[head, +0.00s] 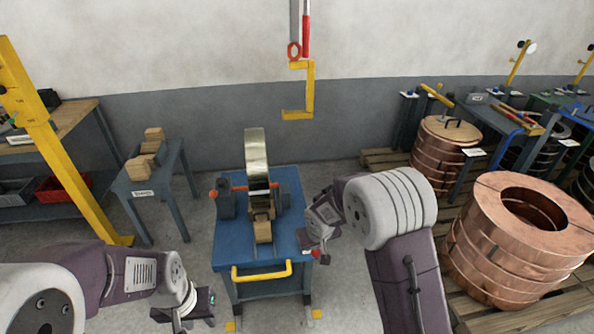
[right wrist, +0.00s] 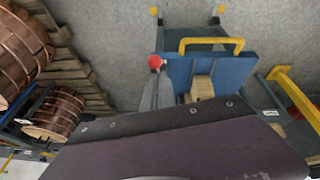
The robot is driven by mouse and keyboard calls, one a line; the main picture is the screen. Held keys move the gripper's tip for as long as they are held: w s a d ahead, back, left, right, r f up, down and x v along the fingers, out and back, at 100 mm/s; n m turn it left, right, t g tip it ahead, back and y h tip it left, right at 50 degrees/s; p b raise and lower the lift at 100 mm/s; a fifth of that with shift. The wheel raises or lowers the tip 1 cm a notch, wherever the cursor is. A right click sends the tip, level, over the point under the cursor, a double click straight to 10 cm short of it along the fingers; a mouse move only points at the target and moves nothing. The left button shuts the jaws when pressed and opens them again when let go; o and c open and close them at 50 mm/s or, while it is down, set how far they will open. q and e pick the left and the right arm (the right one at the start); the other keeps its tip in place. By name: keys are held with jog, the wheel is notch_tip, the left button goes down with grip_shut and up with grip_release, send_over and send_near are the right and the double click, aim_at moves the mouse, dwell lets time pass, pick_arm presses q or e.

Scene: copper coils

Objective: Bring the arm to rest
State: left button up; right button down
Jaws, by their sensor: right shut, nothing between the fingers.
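My right gripper (head: 313,250) is shut and empty, beside the right front edge of the blue cart (head: 228,252) in the head view. My right arm bends down to it from the lower right. My left gripper (head: 184,315) hangs at the bottom of the head view, left of the cart and apart from it. Its fingertips are small and dark, and I cannot tell whether it is open. In the right wrist view my own purple arm cover fills the lower part, and the fingers are not clear.
A steel coil (head: 257,160) stands upright on the cart. A red knob (right wrist: 155,62) is at the cart's corner, close to my right gripper. Copper coils (head: 495,262) stand on pallets at right. A small table with wooden blocks (head: 138,168) is at left. A yellow hook (head: 311,90) hangs behind.

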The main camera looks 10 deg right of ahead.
jog(key=s+d+r+m+p, duration=0.1)
jog(key=s+d+r+p, duration=0.15)
jog(key=r, duration=0.35)
jog(key=s+d+r+m+p, duration=0.2)
jog(key=s+d+r, duration=0.2)
jog(key=r, duration=0.2)
jog(key=s+a+f+g, duration=0.1)
jog(key=s+f+g, duration=0.2)
jog(key=s, duration=1.1)
jog(key=shift+y+p, duration=0.3)
jog(key=shift+s, duration=0.2)
jog(key=shift+w, duration=0.1)
